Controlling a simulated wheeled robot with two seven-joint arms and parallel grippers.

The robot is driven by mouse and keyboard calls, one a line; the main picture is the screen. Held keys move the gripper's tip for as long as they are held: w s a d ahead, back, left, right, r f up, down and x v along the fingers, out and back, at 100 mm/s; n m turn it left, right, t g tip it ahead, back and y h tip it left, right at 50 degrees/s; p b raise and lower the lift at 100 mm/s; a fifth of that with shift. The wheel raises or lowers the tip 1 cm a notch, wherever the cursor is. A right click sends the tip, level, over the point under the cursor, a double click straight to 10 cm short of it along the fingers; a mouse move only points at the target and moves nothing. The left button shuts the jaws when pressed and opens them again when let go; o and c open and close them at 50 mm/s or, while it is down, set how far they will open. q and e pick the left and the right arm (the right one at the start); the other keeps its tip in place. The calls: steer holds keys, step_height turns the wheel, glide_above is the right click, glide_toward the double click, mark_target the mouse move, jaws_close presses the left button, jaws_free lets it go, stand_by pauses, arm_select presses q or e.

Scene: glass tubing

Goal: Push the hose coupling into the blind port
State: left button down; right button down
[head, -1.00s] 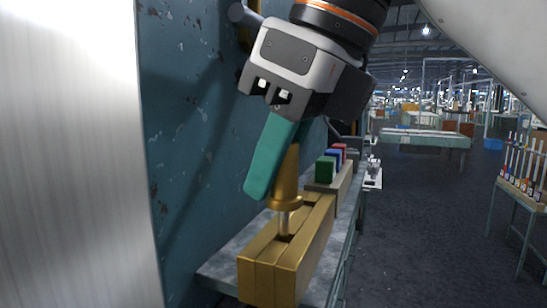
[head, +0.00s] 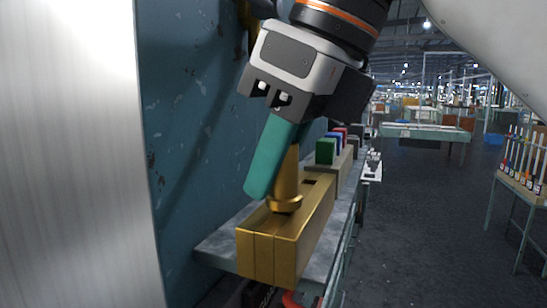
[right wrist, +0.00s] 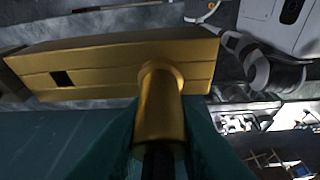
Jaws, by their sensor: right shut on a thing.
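The hose coupling (head: 287,180) is a brass, tapered piece with a wide flange at its lower end. My right gripper (head: 268,185), with teal fingers, is shut on it from above. The coupling leans slightly. Its flange sits at the top face of a long brass block (head: 290,255), and the stem below is hidden. The block seems to hold the blind port, hidden under the flange. A dark square opening shows farther along the block. In the right wrist view the coupling (right wrist: 158,105) stands between the fingers against the block (right wrist: 110,55). My left gripper is not in view.
The block lies on a narrow grey shelf (head: 222,252) along a worn blue wall (head: 185,110). Behind it stands a holder with green (head: 326,151), blue and red pieces. A rack of tubes (head: 522,165) stands on a table at right. The floor (head: 425,230) between is clear.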

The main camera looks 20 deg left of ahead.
steer(key=shift+f, duration=0.3)
steer(key=c, duration=1.2)
jaws_free()
steer(key=shift+r, duration=0.15)
steer(key=v, duration=1.1)
steer(key=shift+d+r, duration=0.2)
steer(key=shift+r, duration=0.15)
